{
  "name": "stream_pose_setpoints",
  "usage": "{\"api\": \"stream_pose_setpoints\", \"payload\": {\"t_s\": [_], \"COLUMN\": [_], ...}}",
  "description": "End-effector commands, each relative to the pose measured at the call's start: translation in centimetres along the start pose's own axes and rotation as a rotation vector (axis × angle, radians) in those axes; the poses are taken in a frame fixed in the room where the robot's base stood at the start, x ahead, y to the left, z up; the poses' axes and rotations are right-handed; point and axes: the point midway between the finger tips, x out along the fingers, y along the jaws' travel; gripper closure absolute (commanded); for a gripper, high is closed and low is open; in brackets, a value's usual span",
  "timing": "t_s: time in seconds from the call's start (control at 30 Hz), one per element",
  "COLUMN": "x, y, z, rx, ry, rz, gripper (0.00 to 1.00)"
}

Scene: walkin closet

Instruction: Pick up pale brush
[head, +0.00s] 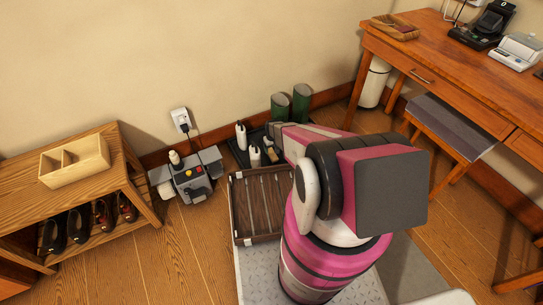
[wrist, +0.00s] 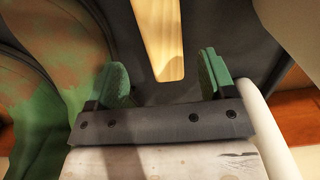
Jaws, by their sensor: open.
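The pale brush shows in the wrist view as a light wooden handle (wrist: 161,38), its end between and just beyond my fingertips. The rest of it runs out of the top of the picture. My gripper (wrist: 164,76) is open, with one green-padded finger to each side of the handle and visible gaps between. In the head view my arm hides most of the gripper. A small tan piece (head: 272,154) beside my arm on the black tray (head: 236,154) may be the brush.
Green boots (head: 301,104) stand behind the tray; a muddy green boot (wrist: 40,100) is close left of my gripper. White bottles (head: 241,137) stand on the tray. A dark slatted crate (head: 257,202) lies in front. A grey machine (head: 189,177) is left, a desk (head: 450,65) right.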

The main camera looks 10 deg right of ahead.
Motion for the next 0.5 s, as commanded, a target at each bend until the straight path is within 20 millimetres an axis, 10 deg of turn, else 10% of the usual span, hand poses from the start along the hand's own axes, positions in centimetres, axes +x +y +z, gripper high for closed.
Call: {"api": "stream_pose_setpoints", "payload": {"t_s": [0.5], "x": [5.3], "y": [-0.3], "z": [-0.5], "rx": [0.000], "ry": [0.000], "rz": [0.000], "gripper": [0.23]}}
